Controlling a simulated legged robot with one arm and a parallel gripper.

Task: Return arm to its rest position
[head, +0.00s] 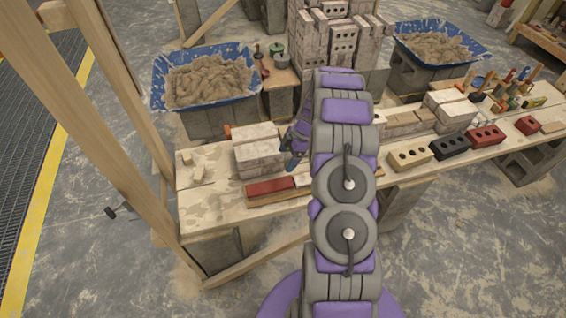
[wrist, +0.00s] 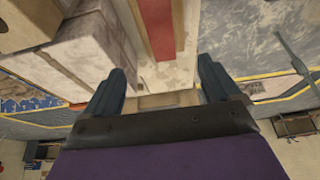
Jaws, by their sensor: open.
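My arm reaches forward over the plank bench (head: 215,208) in the head view. My gripper (head: 288,163) is partly hidden by the arm; its blue finger shows beside the stacked pale blocks. In the wrist view my gripper (wrist: 160,88) has its two blue fingers well apart, with nothing held between them. A red strip in a wooden tray (head: 270,188) lies on the bench near the gripper, and the red strip (wrist: 157,28) also shows in the wrist view.
Stacked pale blocks (head: 257,150) stand left of the gripper. Blue mortar tubs (head: 208,76) (head: 436,45) flank a brick stack (head: 342,40) behind. Cored bricks (head: 450,146) and tools (head: 508,88) lie to the right. A wooden post (head: 95,85) rises at left. Open floor (head: 470,240) lies in front.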

